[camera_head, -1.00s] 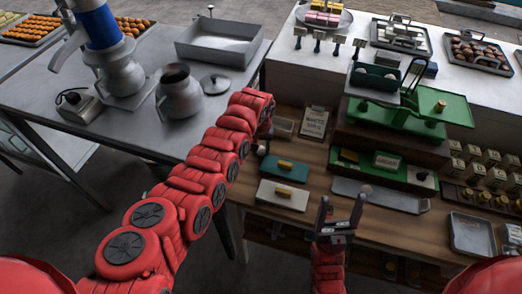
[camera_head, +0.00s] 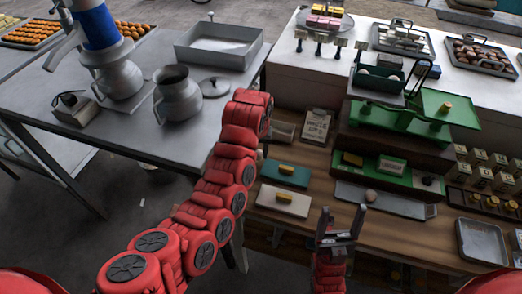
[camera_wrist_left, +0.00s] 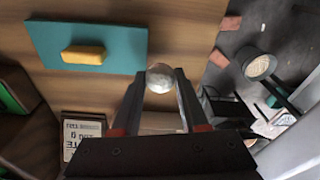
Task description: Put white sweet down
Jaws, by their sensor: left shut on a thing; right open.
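In the left wrist view my left gripper (camera_wrist_left: 160,92) is shut on a round white sweet (camera_wrist_left: 160,78), held between its fingertips above the wooden counter. In the head view my left arm hides most of this gripper. A shallow grey tray (camera_head: 281,132) lies just behind it on the counter. My right gripper (camera_head: 342,212) is open and empty at the counter's front. Another round pale sweet (camera_head: 370,196) lies on a long metal tray (camera_head: 405,208) in front of the green scale (camera_head: 400,117).
A teal board (camera_head: 286,180) and a white board (camera_head: 283,205), each with a yellow block, lie on the counter near my left gripper. Small boxes and a metal tray (camera_head: 485,242) are at right. Pots stand on the steel table (camera_head: 140,145).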

